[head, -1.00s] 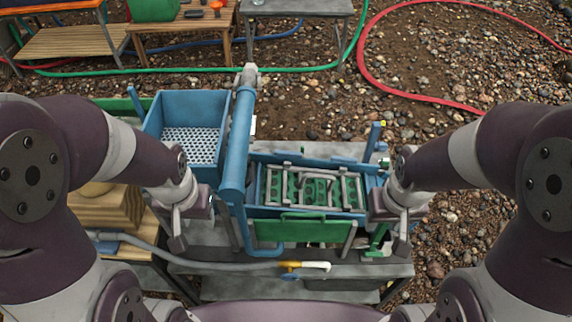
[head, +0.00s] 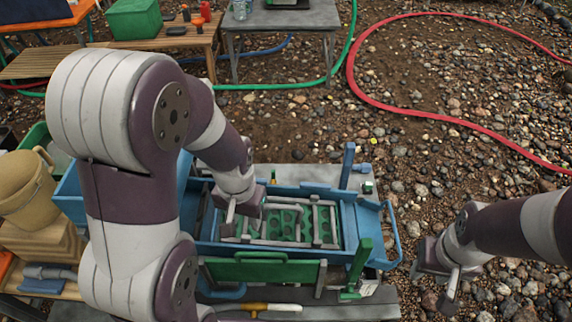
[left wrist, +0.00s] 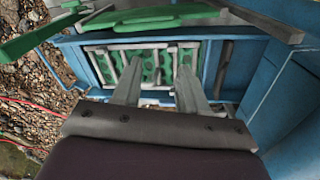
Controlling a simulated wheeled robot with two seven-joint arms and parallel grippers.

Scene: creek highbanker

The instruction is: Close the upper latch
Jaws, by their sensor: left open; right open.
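The blue sluice (head: 330,190) holds a grey riffle frame (head: 318,222) over green matting (head: 285,225). An upright blue lever (head: 347,165) stands at its far right side and an upright green lever (head: 359,262) at its near right side. I cannot tell which part is the upper latch. My left gripper (head: 240,212) is open above the left end of the riffle frame. In the left wrist view, its fingers (left wrist: 158,75) are apart and empty, pointing over the frame (left wrist: 122,62). My right gripper (head: 445,285) is open and empty over gravel, right of the sluice.
A green flap (head: 262,270) hangs along the sluice's near side. A blue looped handle (head: 394,235) sticks out at the right end. My left arm hides much of the blue hopper (head: 70,195). A tan bucket (head: 25,190) stands at left.

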